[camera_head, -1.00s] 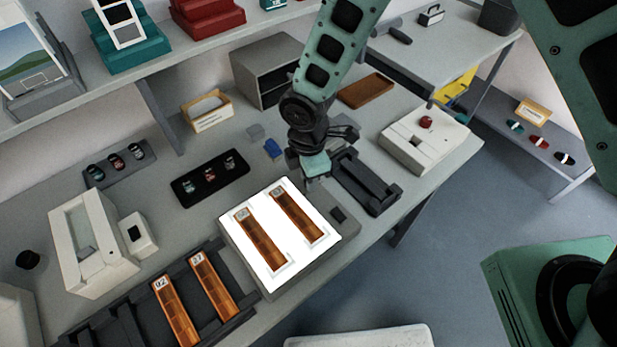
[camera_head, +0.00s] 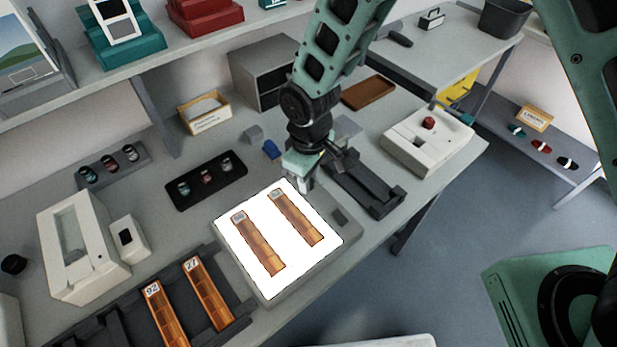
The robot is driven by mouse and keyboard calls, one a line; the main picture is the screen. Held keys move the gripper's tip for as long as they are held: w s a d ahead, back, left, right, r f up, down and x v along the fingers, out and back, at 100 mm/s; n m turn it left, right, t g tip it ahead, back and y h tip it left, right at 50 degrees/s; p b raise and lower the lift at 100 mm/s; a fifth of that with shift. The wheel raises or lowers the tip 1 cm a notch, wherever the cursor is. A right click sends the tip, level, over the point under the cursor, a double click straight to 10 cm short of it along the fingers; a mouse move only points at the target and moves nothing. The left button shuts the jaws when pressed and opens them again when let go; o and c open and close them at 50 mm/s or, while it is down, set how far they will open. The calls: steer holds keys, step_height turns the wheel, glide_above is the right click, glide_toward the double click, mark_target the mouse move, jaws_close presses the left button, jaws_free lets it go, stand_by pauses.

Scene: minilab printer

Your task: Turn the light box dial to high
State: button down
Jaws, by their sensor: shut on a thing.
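The light box (camera_head: 291,263) stands on the bench with its white panel glowing brightly. Two orange-brown film strips, a left one (camera_head: 258,245) and a right one (camera_head: 296,217), lie on the panel. My gripper (camera_head: 303,183) points down at the back right edge of the light box. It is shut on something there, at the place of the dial. The dial itself is hidden by the fingers, so its setting cannot be read. A small dark square (camera_head: 341,218) shows on the box's right border.
A dark holder (camera_head: 365,190) stands close to the right of my gripper. A white device with a red button (camera_head: 428,123) is farther right. A black tray with small canisters (camera_head: 206,181) is left. A dark rack with film strips (camera_head: 125,325) is at front left.

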steer(key=shift+m, duration=2.3)
steer(key=shift+r, duration=0.1)
steer(key=c, duration=1.3)
jaws_free()
steer(key=shift+o, duration=0.2)
step_height(320, 180, up, 17)
steer(key=b, duration=0.1)
steer(key=shift+d+r+b, duration=0.15)
steer(key=shift+b, duration=0.2)
steer(key=shift+w, duration=0.1)
